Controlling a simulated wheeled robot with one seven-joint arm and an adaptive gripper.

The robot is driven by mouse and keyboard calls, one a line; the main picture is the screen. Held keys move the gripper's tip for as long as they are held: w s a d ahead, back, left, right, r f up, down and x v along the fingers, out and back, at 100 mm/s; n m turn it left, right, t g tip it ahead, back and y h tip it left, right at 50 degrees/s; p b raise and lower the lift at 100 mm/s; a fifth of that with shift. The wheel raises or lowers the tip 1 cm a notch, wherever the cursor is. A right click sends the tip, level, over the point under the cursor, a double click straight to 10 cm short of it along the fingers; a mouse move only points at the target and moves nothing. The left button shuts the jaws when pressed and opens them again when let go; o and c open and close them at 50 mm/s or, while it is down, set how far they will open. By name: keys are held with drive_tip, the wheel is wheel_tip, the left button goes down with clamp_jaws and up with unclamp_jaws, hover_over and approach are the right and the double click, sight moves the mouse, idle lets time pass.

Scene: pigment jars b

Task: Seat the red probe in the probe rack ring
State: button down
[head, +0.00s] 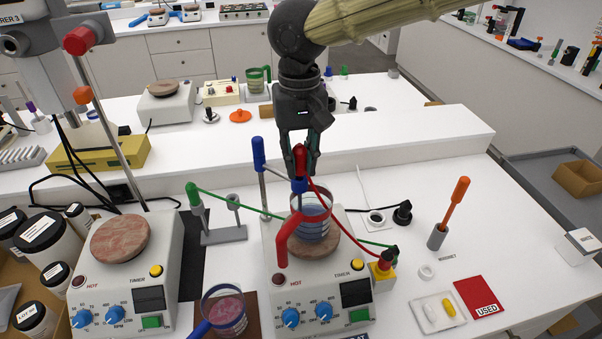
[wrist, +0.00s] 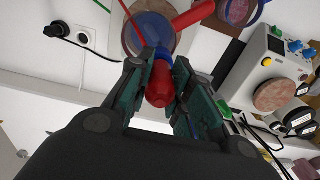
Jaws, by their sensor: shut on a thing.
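My gripper (head: 301,168) is shut on the red probe (head: 300,157) above the beaker on the middle hot plate. In the wrist view, the red probe (wrist: 160,84) stands between my gripper's fingers (wrist: 161,72). A blue clamp piece (head: 299,186) sits just below the probe. I cannot tell whether the probe's lower end passes through it or reaches the beaker. The probe's red cable runs down to a yellow box (head: 380,276). A grey rack (head: 224,236) stands left of the beaker, with a green probe (head: 194,197) at its left post. The rack's ring (head: 233,201) looks empty.
The glass beaker (head: 313,226) with blue liquid and a red handle (head: 284,236) stands on the middle hot plate (head: 330,290). A stand rod with a blue knob (head: 258,152) rises behind it. A green cable crosses behind the beaker. A second hot plate (head: 140,290) is left.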

drive_tip(key=shift+r+p, duration=0.45)
drive_tip(key=shift+p, duration=0.3)
idle(0.6)
drive_tip(key=shift+r+p, duration=4.15)
drive_tip(key=shift+p, duration=1.15)
wheel_tip(320, 180, up, 8)
drive_tip(key=shift+d, duration=0.1)
